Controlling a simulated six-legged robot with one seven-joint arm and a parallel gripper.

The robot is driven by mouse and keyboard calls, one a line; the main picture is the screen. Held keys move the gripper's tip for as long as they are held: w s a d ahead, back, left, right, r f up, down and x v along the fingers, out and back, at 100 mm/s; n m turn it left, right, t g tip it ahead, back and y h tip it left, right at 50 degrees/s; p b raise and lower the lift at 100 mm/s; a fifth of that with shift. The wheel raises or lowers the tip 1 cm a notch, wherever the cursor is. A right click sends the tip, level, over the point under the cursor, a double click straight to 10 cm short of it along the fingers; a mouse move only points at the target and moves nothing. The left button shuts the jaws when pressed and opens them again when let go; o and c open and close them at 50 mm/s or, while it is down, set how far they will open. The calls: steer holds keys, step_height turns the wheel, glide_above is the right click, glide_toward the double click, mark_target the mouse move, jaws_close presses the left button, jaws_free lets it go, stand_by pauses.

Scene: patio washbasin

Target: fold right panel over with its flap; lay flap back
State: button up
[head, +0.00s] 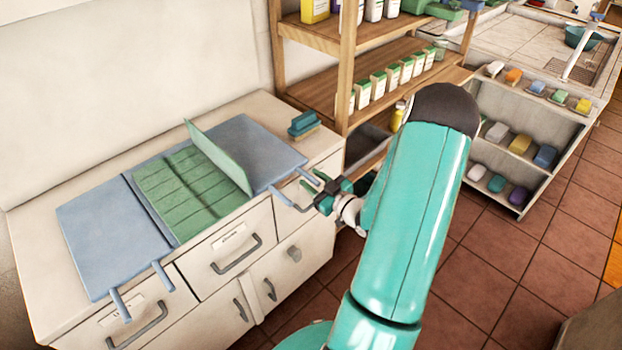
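A folding board lies on the white cabinet top. Its left panel (112,235) is flat and blue-grey, with two tabs at the front edge. Its middle (175,195) is green with crease-like lines. The right panel (255,148) is blue-grey and lies flat, with two tabs at its front right edge. A thin pale green flap (222,160) stands tilted up between the middle and the right panel. My gripper (308,190) is at the right panel's front tabs, just past the cabinet edge. Its fingers are small and overlap the tabs, so I cannot tell whether it grips one.
A blue and green sponge stack (303,125) sits at the cabinet top's back right. A wooden shelf (345,60) with cartons stands close behind. A low white rack (530,130) holds soaps and sponges at right. Tiled floor (500,260) is open right of my arm.

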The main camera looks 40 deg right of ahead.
steer(key=shift+w, duration=0.55)
steer(key=shift+c, duration=0.5)
jaws_close()
